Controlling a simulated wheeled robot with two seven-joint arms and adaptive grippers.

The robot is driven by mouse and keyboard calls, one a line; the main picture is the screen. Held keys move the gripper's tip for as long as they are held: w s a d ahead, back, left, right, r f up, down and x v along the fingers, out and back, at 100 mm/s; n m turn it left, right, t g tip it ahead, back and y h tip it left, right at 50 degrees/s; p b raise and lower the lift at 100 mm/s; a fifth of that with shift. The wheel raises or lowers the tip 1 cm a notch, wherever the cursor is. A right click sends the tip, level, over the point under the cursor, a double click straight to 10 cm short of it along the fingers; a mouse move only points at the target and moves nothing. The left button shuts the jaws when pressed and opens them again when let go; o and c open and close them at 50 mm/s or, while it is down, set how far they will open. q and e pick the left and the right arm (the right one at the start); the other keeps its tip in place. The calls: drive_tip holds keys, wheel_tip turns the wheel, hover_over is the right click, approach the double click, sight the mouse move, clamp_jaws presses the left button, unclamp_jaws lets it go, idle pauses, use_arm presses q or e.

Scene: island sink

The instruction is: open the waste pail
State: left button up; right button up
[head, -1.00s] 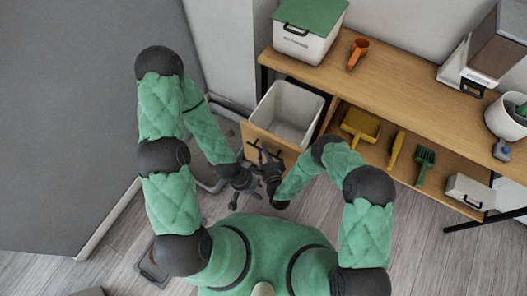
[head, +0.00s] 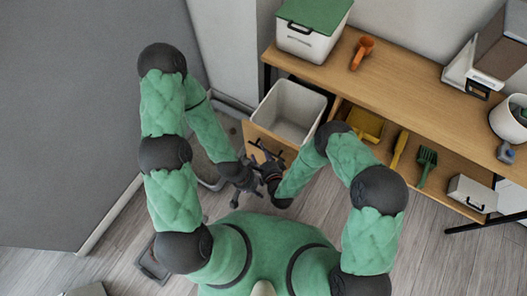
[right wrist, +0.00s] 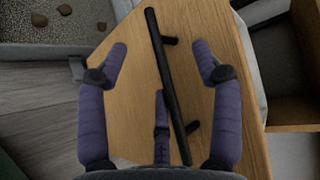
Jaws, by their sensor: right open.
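The waste pail is a pale open bin (head: 287,108) behind a wooden front panel (head: 256,138), standing out from the left end of the shelf unit. Its inside shows from above and looks empty. In the right wrist view the panel (right wrist: 225,90) carries a black bar handle (right wrist: 163,62). My right gripper (head: 267,152) is at the panel. In the right wrist view its fingers (right wrist: 161,58) are spread, with the handle between them; contact cannot be told. My left gripper (head: 250,186) is just below and left of it; its fingers are dark and overlapped, so their state is unclear.
The wooden counter (head: 410,82) holds a green-lidded box (head: 312,28) and an orange scoop (head: 361,52). The shelf below holds a yellow dustpan (head: 367,124), a green brush (head: 426,164) and a white box (head: 472,194). A grey wall (head: 80,120) stands left.

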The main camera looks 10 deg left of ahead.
sight(266, 138)
drive_tip(key=w+r+t, duration=0.1)
drive_tip(key=r, duration=0.1)
drive_tip(key=w+r+t, duration=0.1)
drive_tip(key=r, duration=0.2)
drive_tip(key=w+r, duration=0.1)
drive_tip(key=r, duration=0.1)
drive_tip(key=shift+w+d+r+t, duration=0.3)
drive_tip(key=shift+w+r+t, duration=0.1)
drive_tip(key=shift+s+d+r, duration=0.15)
drive_tip(key=shift+s+r, duration=0.1)
drive_tip(key=shift+r, duration=0.2)
drive_tip(key=shift+c, duration=0.9)
drive_tip(key=shift+s, duration=0.2)
drive_tip(key=shift+f, duration=0.2)
drive_tip(key=shift+m, duration=0.3)
